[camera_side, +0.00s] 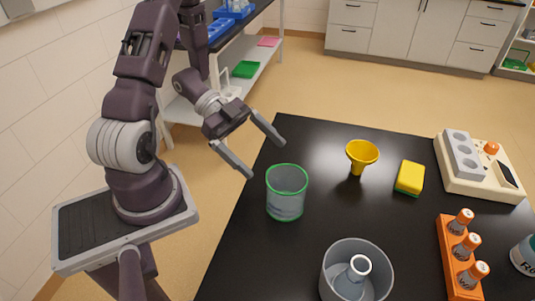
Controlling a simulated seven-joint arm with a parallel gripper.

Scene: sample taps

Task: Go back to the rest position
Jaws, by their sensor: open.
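My gripper (258,154) is open and empty. Its two fingers are spread wide and point down to the right, above and behind the left edge of the black table (310,140). The nearest object is a clear beaker with a green rim (286,192), standing upright on the table below and to the right of the fingers. The gripper appears apart from it.
A yellow funnel (361,154), a yellow-green sponge (410,178) and a cream device (472,180) stand at the back. A grey pot (347,258) and an orange rack (447,256) with capped vials stand in front. Bare table lies between them.

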